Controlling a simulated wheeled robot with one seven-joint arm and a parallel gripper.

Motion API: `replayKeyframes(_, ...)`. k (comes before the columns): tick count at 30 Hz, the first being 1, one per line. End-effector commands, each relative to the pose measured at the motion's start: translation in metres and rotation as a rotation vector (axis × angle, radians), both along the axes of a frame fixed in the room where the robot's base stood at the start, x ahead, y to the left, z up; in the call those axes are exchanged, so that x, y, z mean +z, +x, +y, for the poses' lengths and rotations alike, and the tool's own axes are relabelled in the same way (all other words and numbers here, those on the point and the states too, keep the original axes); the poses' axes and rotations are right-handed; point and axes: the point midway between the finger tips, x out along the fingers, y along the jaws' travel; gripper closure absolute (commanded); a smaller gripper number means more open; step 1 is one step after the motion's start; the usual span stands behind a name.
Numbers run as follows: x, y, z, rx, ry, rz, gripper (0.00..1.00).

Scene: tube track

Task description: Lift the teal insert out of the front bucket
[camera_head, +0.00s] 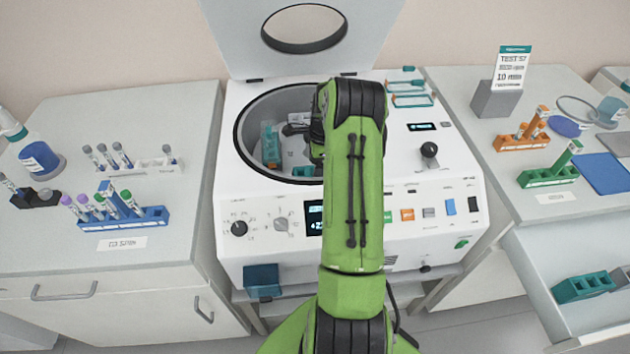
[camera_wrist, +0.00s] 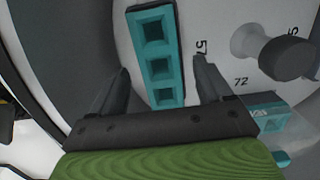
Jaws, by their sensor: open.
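My gripper (camera_wrist: 163,75) is open, with one finger on either side of the insert and visible gaps between. The insert's near end is hidden by the gripper body. In the head view my gripper (camera_head: 298,122) is inside the round chamber of the centrifuge (camera_head: 262,112), largely hidden by my arm. A teal piece (camera_head: 308,171) shows at the chamber's front, partly covered by my arm.
Another bucket with teal and clear parts (camera_head: 270,147) is at the chamber's left. A grey hub knob (camera_wrist: 288,58) stands right of the insert. The raised lid (camera_head: 235,40) is behind. Tube racks (camera_head: 150,217) stand on the left bench; an orange rack (camera_head: 520,140) stands right.

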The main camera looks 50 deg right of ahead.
Motion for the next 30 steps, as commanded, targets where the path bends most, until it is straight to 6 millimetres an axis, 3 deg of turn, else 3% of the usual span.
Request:
replayKeyframes(3,-0.013,0.001,0.001,0.001,0.0,0.0,0.21)
replayKeyframes(9,-0.013,0.001,0.001,0.001,-0.001,-0.001,0.21)
replayKeyframes(21,-0.013,0.001,0.001,0.001,-0.001,-0.001,0.81)
replayKeyframes(27,-0.011,0.002,0.001,0.001,-0.001,-0.002,0.81)
replayKeyframes(30,0.002,0.002,0.0,0.0,-0.004,-0.003,0.81)
